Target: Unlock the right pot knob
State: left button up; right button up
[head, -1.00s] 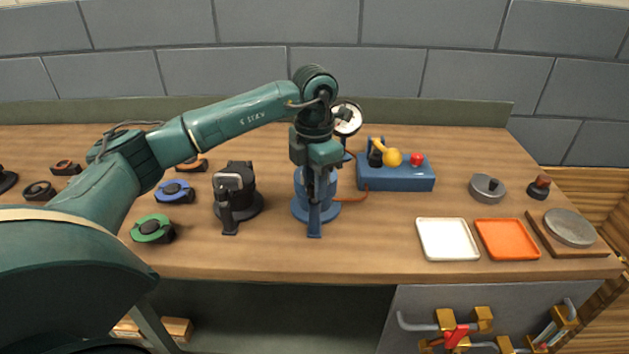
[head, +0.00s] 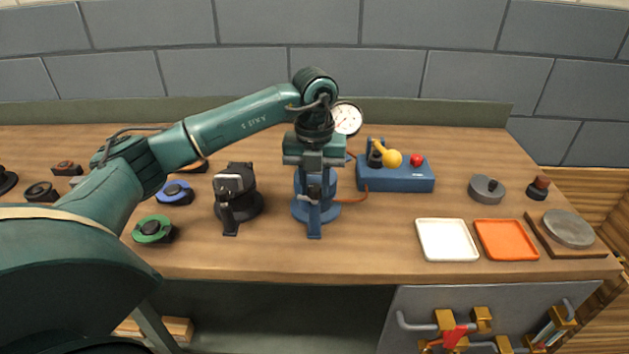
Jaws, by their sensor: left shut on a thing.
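The right pot (head: 328,212) is a blue casing on a round blue base, standing upright near the middle of the bench. A blue upright bracket (head: 315,222) stands at its front. My left gripper (head: 314,188) points straight down over this pot and is shut on its knob, which the jaws and wrist hide. The left pot (head: 246,204), dark with a grey clamp part at the top, stands apart to the left. My right gripper is not in view.
A blue box (head: 398,179) with a yellow lever and red button sits behind right, joined by an orange cable. A round gauge (head: 346,119) stands behind my wrist. White (head: 447,240) and orange (head: 507,240) trays lie front right. Green (head: 153,229) and blue (head: 174,192) ring pieces lie left.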

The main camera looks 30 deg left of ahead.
aim_at(315, 187)
pick_arm(q)
jog(key=shift+r+n, duration=0.1)
jog(key=shift+n, duration=1)
jog(key=o, duration=1)
notch_tip(315, 187, up, 13)
